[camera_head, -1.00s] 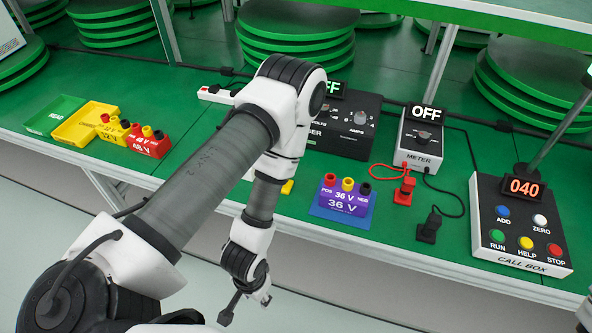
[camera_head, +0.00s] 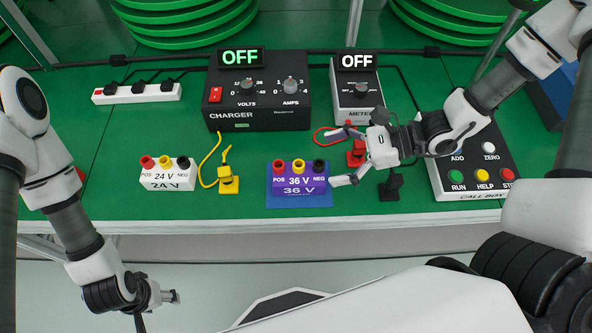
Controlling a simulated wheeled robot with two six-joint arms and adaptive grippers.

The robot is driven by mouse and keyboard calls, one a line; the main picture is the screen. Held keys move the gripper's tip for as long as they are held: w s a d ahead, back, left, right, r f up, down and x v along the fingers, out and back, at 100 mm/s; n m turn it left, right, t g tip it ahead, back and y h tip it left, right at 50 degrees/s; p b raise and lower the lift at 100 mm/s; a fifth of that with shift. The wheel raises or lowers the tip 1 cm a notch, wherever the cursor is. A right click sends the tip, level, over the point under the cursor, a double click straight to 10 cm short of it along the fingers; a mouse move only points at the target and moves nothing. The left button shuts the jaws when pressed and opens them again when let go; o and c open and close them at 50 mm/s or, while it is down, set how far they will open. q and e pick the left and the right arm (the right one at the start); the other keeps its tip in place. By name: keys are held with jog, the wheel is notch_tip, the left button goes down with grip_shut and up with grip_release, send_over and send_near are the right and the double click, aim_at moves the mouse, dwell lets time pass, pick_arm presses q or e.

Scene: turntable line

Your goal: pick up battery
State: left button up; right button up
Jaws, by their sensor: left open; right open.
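A purple 36 V battery (camera_head: 299,184) with red, yellow and black posts sits upright on a blue tray (camera_head: 285,202). A white 24 V battery (camera_head: 167,181) with like posts stands to its left on the green table. My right gripper (camera_head: 333,158) is open and empty, just right of the purple battery, its fingers spread towards it. I cannot tell whether a finger touches the battery. My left gripper (camera_head: 168,297) is low at the left, in front of the table edge, away from both batteries. The sensed opening of its jaws is hard to see.
The charger (camera_head: 258,105) and the meter (camera_head: 357,97), reading OFF, stand behind. A yellow plug (camera_head: 228,182) with a cable lies between the batteries. Red (camera_head: 356,155) and black (camera_head: 391,186) plugs are near my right gripper. The call box (camera_head: 475,180) is at the right.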

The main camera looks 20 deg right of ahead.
aim_at(322, 170)
jog(key=f, duration=0.3)
jog(key=w+a+f, duration=0.1)
jog(key=f, duration=0.1)
jog(key=shift+a+b, duration=0.1)
jog(key=shift+b, duration=0.2)
jog(key=shift+a, duration=0.55)
jog(key=x, duration=0.5)
jog(key=shift+s, duration=0.15)
grip_shut()
